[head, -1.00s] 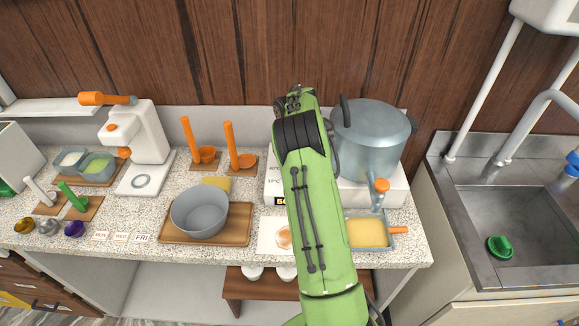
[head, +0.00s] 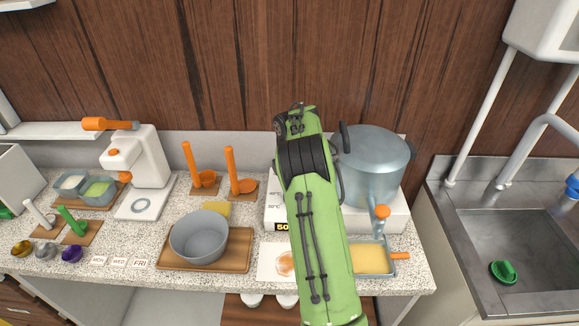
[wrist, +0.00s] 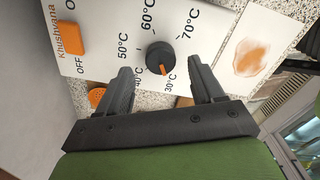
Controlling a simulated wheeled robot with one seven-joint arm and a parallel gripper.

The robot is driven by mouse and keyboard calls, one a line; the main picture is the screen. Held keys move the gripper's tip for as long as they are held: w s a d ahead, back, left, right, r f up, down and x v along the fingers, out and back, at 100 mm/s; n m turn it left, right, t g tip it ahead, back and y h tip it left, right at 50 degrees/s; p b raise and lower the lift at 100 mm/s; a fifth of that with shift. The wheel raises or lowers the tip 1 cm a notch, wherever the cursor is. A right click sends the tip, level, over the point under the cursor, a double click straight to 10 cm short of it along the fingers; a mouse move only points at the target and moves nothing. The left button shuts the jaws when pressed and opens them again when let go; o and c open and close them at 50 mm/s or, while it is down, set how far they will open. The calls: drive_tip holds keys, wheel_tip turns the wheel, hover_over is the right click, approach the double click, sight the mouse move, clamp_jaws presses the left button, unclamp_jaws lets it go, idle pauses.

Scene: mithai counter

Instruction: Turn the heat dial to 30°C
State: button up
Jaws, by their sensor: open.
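The heat dial (wrist: 160,58) is a round black knob with an orange pointer mark on a white panel (wrist: 100,58) in the wrist view. Labels from 30°C to 70°C ring it. The mark points toward the gap between 40°C and 30°C, closer to the 30°C label (wrist: 170,83). My gripper (wrist: 159,72) is open, one finger on each side of the dial, with visible room between each finger and the knob. I cannot tell how far the tips are from the panel. In the head view my green arm hides the dial and gripper.
An orange switch (wrist: 70,39) marked OFF is on the panel. A card with an orange stain (wrist: 245,55) lies beside it. A large grey pot (head: 372,165) stands on the white unit, with a yellow-filled tray (head: 372,259) in front. A grey bowl (head: 199,238) sits left.

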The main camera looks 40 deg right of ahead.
wheel_tip(320, 180, up, 13)
drive_tip(key=p, duration=0.3)
